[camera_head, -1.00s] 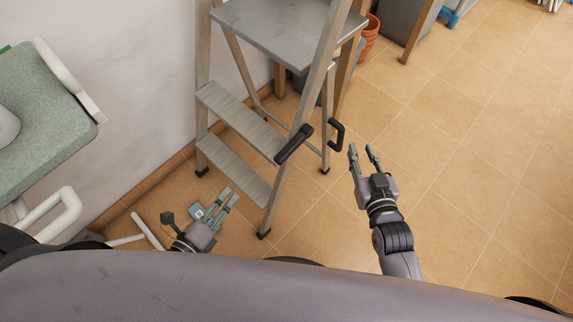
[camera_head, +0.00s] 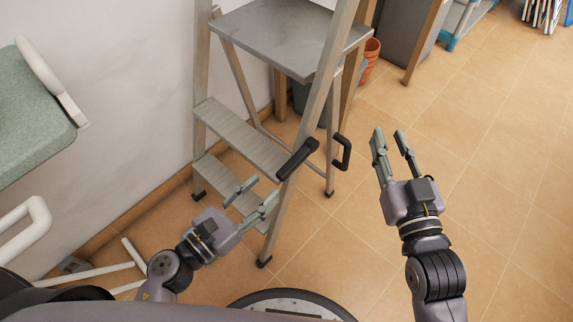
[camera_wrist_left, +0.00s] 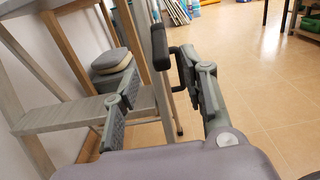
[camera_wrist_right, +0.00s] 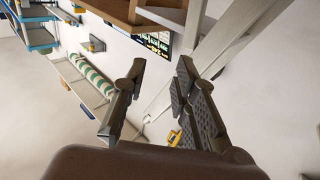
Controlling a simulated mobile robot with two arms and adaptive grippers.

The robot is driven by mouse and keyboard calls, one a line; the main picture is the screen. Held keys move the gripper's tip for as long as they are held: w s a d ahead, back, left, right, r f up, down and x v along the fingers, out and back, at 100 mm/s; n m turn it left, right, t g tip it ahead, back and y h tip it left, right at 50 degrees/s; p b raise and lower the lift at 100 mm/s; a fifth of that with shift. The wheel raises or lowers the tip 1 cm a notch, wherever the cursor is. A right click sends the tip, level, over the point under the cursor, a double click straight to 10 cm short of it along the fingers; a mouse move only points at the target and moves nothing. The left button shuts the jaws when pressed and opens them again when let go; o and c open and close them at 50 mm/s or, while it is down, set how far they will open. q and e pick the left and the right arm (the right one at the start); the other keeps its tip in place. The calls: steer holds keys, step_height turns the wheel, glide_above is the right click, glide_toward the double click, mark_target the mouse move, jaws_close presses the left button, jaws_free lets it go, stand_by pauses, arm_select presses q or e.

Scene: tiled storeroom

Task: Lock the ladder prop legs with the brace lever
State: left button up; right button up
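The metal stepladder (camera_head: 238,128) stands upright near the wall, with a flat top platform (camera_head: 285,40) and steps. A black lever handle (camera_head: 297,159) sits on its near right rail, and a black bracket-shaped handle (camera_head: 343,152) is just right of it. In the left wrist view the black lever (camera_wrist_left: 160,47) shows ahead, between and beyond the fingers. My left gripper (camera_head: 257,197) is open and empty, in front of the lower steps, below and left of the lever. My right gripper (camera_head: 391,146) is open and empty, right of the bracket-shaped handle and apart from it.
A green-cushioned chair (camera_head: 32,110) with white armrests stands at the left by the wall. White tubes (camera_head: 105,270) lie low at the left. A terracotta pot (camera_head: 370,55) and a grey bin (camera_head: 405,30) stand behind the ladder. The tiled floor (camera_head: 490,150) at right is clear.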

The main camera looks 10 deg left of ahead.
mark_target(279, 176)
arm_select(q)
steer(key=p+x, duration=0.1)
steer(key=x, duration=0.7)
steer(key=shift+w+d, duration=0.2)
steer(key=shift+w, duration=0.1)
arm_select(e)
step_height(279, 176, down, 6)
steer(key=s+d+g+h, duration=0.1)
steer(key=g, duration=0.3)
steer(key=shift+s+d+f, duration=0.2)
steer(key=shift+s+f, duration=0.05)
arm_select(q)
steer(key=shift+c, duration=0.5)
jaws_close()
